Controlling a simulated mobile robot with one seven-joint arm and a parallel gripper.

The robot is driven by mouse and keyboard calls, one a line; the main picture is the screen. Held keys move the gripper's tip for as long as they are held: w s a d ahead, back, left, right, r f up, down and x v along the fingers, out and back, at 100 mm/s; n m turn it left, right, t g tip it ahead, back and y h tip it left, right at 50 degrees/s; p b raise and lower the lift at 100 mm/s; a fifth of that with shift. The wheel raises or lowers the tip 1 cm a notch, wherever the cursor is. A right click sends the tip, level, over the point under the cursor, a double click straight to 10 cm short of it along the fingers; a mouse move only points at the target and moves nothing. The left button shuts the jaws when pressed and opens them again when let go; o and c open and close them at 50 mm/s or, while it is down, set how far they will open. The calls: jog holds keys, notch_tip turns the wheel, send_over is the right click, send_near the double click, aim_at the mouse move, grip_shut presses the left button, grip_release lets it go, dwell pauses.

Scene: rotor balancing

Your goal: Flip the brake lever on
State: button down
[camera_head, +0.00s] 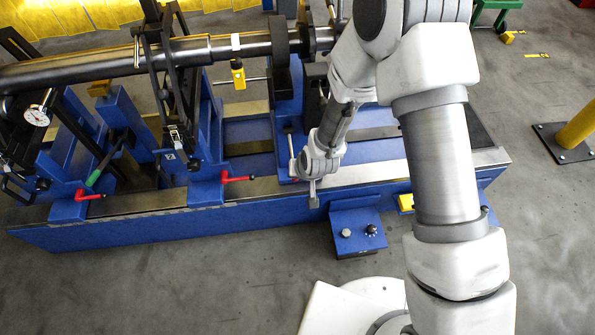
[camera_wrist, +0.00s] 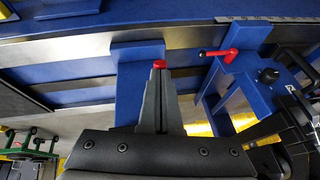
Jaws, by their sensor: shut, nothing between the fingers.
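My gripper (camera_head: 313,195) is shut and empty, pointing down at the front edge of the blue machine bed. In the wrist view my gripper (camera_wrist: 161,85) has its fingers together, just in front of a red end (camera_wrist: 159,64) above a blue block; I cannot tell whether they touch. A metal upright lever (camera_head: 290,145) stands just left of my wrist, its lower part partly hidden. I cannot tell for sure which handle is the brake lever. A red handle (camera_head: 238,178) sits left of my gripper and also shows in the wrist view (camera_wrist: 221,52).
A second red handle (camera_head: 89,195) and a green handle (camera_head: 95,177) are farther left. A dark rotor shaft (camera_head: 190,50) lies across the supports above. A blue control box (camera_head: 357,230) with knobs stands in front. The grey floor (camera_head: 180,285) is clear at front left.

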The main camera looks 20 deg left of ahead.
jog(key=shift+f+b, duration=0.45)
jog(key=shift+f, duration=0.45)
